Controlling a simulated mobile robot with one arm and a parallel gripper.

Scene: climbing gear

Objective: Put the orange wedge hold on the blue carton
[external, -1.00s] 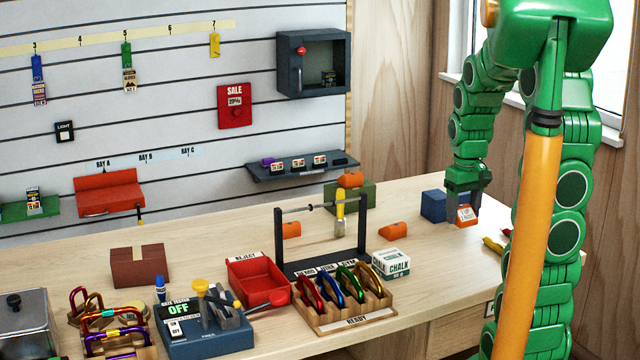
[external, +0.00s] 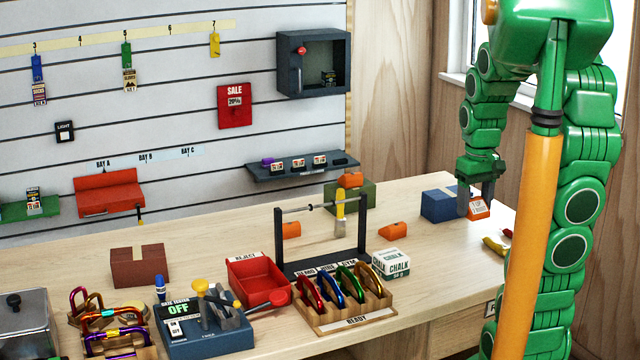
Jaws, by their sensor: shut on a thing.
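My gripper (external: 481,205) is shut on an orange block-like piece (external: 481,212) with a white label on its front, which I take for the orange wedge hold. The fingers hide part of it. It is at the right edge of the blue carton (external: 438,207), partly in front of it; I cannot tell if they touch, or if the piece is clear of the tabletop. The blue carton stands on the table, its top partly hidden by my gripper.
Other orange holds lie on the table (external: 393,231) (external: 291,230), and one (external: 350,180) sits on a green carton (external: 367,196).

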